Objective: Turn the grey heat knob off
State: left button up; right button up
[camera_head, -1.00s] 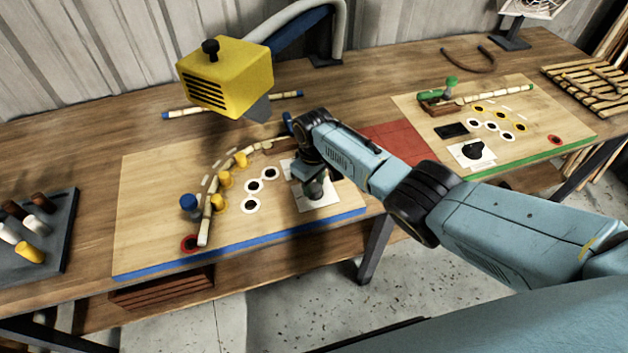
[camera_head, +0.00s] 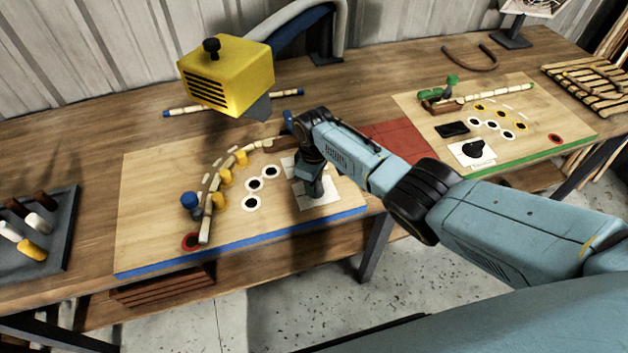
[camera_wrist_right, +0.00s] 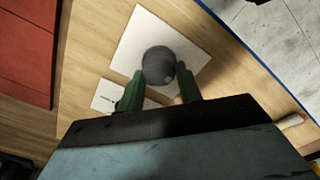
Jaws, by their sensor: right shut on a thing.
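The round grey heat knob (camera_wrist_right: 159,63) stands on a white plate (camera_wrist_right: 140,32) in the right wrist view. My right gripper (camera_wrist_right: 161,80) has its two green fingers on either side of the knob, shut on it. In the head view my right gripper (camera_head: 313,190) reaches down over the same white plate (camera_head: 325,203) on the blue-edged board, and it hides the knob there. My left gripper is in neither view.
Left of the plate, a rattan strip (camera_head: 208,205) curves along yellow pegs (camera_head: 226,177) on the board (camera_head: 150,220). A yellow heater head (camera_head: 226,75) hangs above. A green-edged board (camera_head: 410,105) and a red mat (camera_head: 398,141) lie to the right.

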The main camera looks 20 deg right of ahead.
jog(key=o, duration=1)
jog(key=shift+r, duration=0.1)
notch_tip(320, 180, up, 13)
jog(key=p, duration=0.2)
jog(key=shift+r, duration=0.15)
